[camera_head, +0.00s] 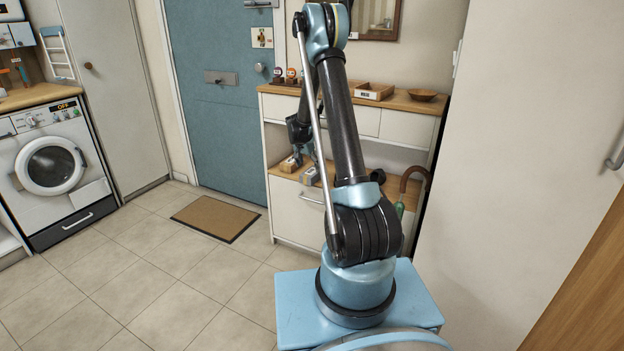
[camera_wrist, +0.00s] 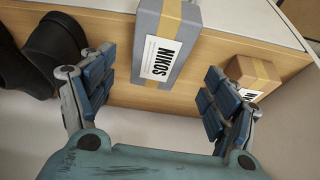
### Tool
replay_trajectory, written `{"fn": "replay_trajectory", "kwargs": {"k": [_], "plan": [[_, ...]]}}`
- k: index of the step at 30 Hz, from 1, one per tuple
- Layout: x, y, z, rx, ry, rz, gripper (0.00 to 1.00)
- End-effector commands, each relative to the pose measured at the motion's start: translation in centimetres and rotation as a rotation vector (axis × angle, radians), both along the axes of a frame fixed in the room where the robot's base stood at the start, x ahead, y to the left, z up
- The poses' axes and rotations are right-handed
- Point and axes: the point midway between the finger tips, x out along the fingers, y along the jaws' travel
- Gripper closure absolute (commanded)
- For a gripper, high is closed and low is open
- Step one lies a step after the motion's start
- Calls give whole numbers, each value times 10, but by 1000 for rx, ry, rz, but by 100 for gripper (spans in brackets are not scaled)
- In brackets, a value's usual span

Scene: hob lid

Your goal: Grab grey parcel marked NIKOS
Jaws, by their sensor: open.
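The grey parcel (camera_wrist: 168,40) has a tan tape strip and a white label reading NIKOS. In the wrist view it is at the upper middle, on a wooden shelf (camera_wrist: 125,97), its top cut off by the picture edge. My gripper (camera_wrist: 160,86) is open, with blue-padded fingers left and right of the parcel's near end. A gap shows on both sides and nothing is held.
A brown parcel (camera_wrist: 250,76) with a label stands just right, close to the right finger. Dark shoes (camera_wrist: 42,55) are left, near the left finger. The cabinet (camera_head: 297,208) stands beside a blue door (camera_head: 215,120). The floor by the doormat (camera_head: 216,216) is clear.

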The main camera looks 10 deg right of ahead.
Motion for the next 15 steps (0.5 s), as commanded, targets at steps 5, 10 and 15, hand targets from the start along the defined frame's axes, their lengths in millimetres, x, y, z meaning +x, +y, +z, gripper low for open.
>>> {"fn": "replay_trajectory", "kwargs": {"k": [5,10,15], "plan": [[4,-5,-19,0,0,0,20],[9,-11,-38,0,0,0,20],[11,-12,-43,0,0,0,20]]}}
